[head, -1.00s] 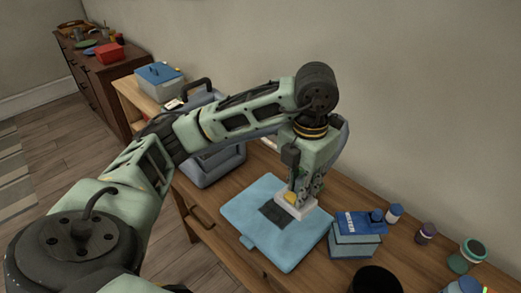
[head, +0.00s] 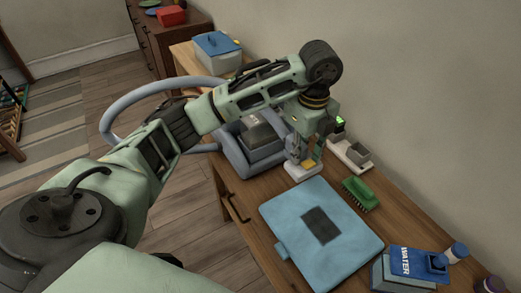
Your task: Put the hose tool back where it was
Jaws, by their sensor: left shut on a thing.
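My left gripper (head: 308,157) is shut on the hose tool (head: 300,172), a small white head with a yellow part, pointing down. The tool is just above or on the wooden table top; I cannot tell which. It is beside the blue-grey machine (head: 233,153) and behind the light blue flat case (head: 285,219). A thick blue-grey hose (head: 112,110) loops out to the left behind my arm. Parts of the machine and hose, and the tool's upper part, are hidden by my arm and gripper. My right gripper is not in view.
A white holder with grey cups (head: 352,155) stands against the wall, right of the gripper. A green brush (head: 361,194) lies in front of it. A blue box marked WATER (head: 402,272) and bottles stand at front right. A blue-lidded bin (head: 217,55) is at the back.

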